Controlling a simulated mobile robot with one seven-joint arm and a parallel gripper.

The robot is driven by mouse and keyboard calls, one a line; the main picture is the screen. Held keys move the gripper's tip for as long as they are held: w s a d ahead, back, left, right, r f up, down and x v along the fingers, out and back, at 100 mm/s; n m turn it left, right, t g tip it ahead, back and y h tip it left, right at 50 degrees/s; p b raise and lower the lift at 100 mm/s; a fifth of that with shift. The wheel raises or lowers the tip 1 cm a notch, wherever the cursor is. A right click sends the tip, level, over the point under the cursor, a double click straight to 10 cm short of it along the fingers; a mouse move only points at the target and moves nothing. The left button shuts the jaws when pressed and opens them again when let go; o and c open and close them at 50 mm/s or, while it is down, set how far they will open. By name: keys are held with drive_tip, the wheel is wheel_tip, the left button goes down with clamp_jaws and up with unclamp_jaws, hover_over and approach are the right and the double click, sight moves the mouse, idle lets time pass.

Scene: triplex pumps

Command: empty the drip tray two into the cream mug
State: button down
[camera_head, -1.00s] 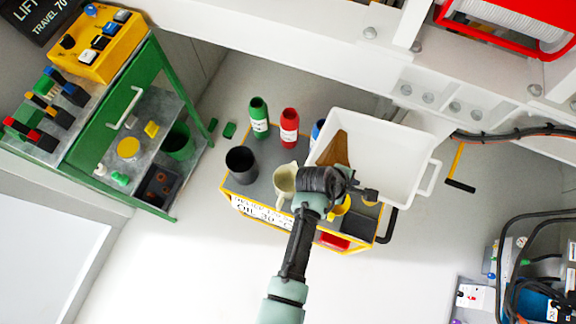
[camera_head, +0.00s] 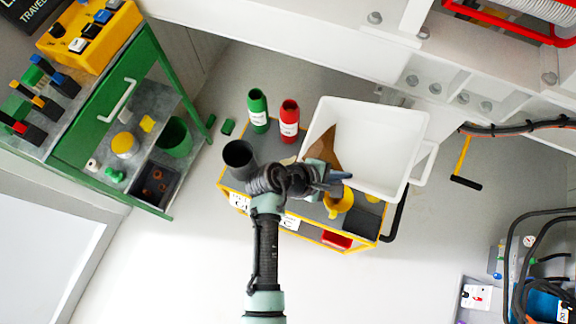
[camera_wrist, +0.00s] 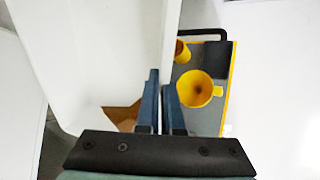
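The drip tray (camera_head: 406,118) is a white rectangular tub with a side handle, above the cart's right part. It looks tilted, with a brown patch (camera_head: 322,148) at its left corner. My gripper (camera_head: 338,180) is at the tray's near wall. In the wrist view its fingers (camera_wrist: 161,98) lie close on both sides of the white tray wall (camera_wrist: 166,40), shut on it. The brown patch also shows there (camera_wrist: 122,115). The cream mug is mostly or wholly hidden behind my arm in the head view, and I cannot make it out in the wrist view.
The yellow-edged cart (camera_head: 228,191) carries a dark cup (camera_head: 239,157), a green bottle (camera_head: 258,112), a red bottle (camera_head: 289,120) and a yellow mug (camera_head: 340,203), which also shows in the wrist view (camera_wrist: 194,90). A green workbench (camera_head: 95,140) stands left. White floor lies in front.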

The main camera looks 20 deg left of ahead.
drive_tip(key=shift+a+r+h+b, duration=0.25)
drive_tip(key=shift+h+b, duration=0.05)
drive_tip(key=shift+b, duration=0.05)
drive_tip(key=shift+s+a+r+h+b, duration=0.2)
drive_tip(key=shift+a+h+b, duration=0.1)
drive_tip(key=shift+b, duration=0.25)
drive_tip(key=shift+s+a+f+t+h+b, duration=0.15)
drive_tip(key=shift+t+h+b, duration=0.35)
drive_tip(key=shift+b, duration=0.75)
drive_tip(key=shift+a+b, duration=0.25)
drive_tip(key=shift+b, duration=0.5)
